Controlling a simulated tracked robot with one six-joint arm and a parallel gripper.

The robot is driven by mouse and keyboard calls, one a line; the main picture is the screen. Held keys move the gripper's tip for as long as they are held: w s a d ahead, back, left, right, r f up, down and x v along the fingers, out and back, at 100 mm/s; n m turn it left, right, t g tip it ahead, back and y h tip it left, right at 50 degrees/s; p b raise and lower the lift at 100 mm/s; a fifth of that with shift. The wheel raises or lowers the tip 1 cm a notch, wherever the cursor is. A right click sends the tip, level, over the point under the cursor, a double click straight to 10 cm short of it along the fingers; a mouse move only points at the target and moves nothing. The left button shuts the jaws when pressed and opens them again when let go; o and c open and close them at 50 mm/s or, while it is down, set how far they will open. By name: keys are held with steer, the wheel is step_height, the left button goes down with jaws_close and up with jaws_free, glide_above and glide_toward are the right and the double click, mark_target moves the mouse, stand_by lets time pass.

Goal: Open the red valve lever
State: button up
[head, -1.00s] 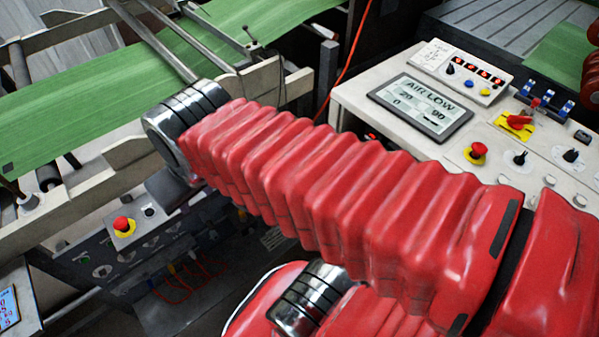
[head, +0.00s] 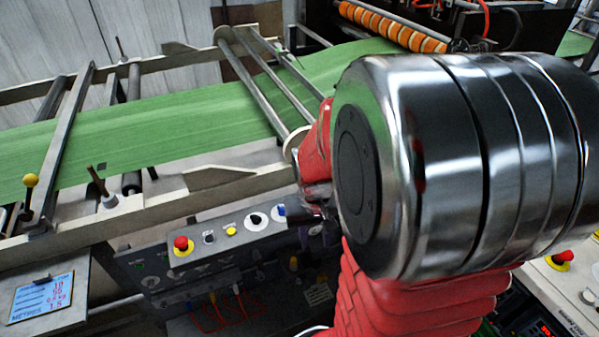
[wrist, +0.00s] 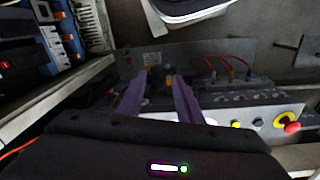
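I cannot pick out a red valve lever for certain in either current view; my arm covers much of the right side of the head view. My gripper (wrist: 158,76) shows in the wrist view as two purple fingers with a clear gap between their tips. It is open, and I see nothing held. Beyond the fingertips is a grey panel (wrist: 190,58) with red hoses and small yellow fittings. In the head view my gripper is mostly hidden behind my arm, close to the grey control box (head: 215,262).
A red stop button (head: 180,245) is on the box. A green sack web (head: 120,140) crosses the frame rails behind. A pale console (head: 575,290) edges in at lower right. Blue units (wrist: 58,38) show in the wrist view.

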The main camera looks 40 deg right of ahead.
steer(key=s+d+f+m, duration=0.1)
steer(key=d+f+m, duration=0.1)
steer(key=d+f, duration=0.8)
steer(key=s+d+f+m, duration=0.25)
steer(key=d+f, duration=0.35)
steer(key=f, duration=0.8)
steer(key=s+d+f+m+t+h, duration=0.15)
steer(key=f+m+t, duration=0.25)
steer(key=f, duration=0.8)
steer(key=d+f+m+t+h, duration=0.25)
steer(key=f+m+t, duration=0.2)
steer(key=f, duration=0.85)
steer(key=w+d+r+m+t+h, duration=0.1)
steer(key=w+r+m+t+h, duration=0.1)
steer(key=r, duration=0.5)
steer(key=w+d+r+m+t+h, duration=0.2)
steer(key=r+m+t+h, duration=0.1)
steer(key=r, duration=0.3)
steer(key=shift+d+r+m+t+h, duration=0.3)
steer(key=shift+r+m+t+h, duration=0.1)
steer(key=shift+m+t, duration=0.35)
